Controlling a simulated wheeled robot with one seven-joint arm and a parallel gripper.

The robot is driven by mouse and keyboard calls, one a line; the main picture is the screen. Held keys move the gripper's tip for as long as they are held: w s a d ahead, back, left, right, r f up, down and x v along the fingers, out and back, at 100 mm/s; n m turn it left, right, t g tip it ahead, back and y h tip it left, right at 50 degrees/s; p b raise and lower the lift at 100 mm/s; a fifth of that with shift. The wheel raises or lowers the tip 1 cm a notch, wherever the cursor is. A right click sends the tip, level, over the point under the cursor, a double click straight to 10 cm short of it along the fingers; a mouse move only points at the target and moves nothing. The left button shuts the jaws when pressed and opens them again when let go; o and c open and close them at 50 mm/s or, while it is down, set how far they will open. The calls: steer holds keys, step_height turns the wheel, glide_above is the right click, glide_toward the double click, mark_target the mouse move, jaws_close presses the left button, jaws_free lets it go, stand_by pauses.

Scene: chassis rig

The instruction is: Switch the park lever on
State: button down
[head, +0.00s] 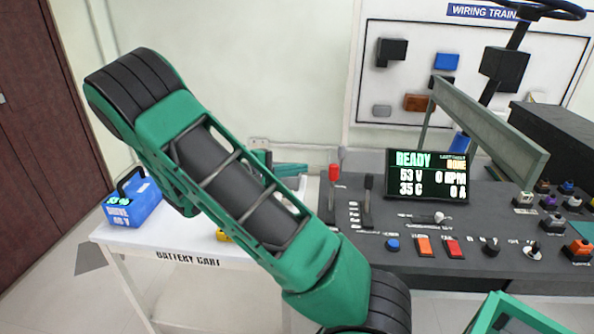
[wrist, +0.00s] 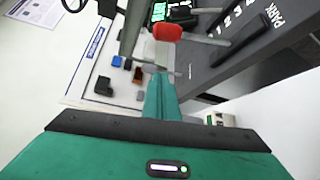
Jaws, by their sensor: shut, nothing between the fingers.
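A lever with a red knob (head: 334,173) stands upright at the left end of the grey console. It also shows in the wrist view (wrist: 167,33), just past my fingertips. A black-knobbed lever (head: 368,182) stands to its right. A PARK label (wrist: 280,18) is on the panel in the wrist view; I cannot tell for certain which lever it marks. My gripper (head: 303,169) is left of the red knob at about its height, partly hidden behind my arm. In the wrist view its fingers (wrist: 160,78) are shut and empty, with a small gap seeming to part them from the knob.
The console (head: 395,205) carries a lit display (head: 427,175) reading READY, plus several buttons and switches. A grey beam (head: 490,125) slants above its right side. A white battery cart (head: 180,240) with a blue battery (head: 133,204) stands left. A wiring board (head: 470,80) is behind.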

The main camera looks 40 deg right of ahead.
mark_target(332, 187)
steer(key=s+d, duration=0.5)
stand_by(0.4)
steer(key=shift+d+f, duration=0.1)
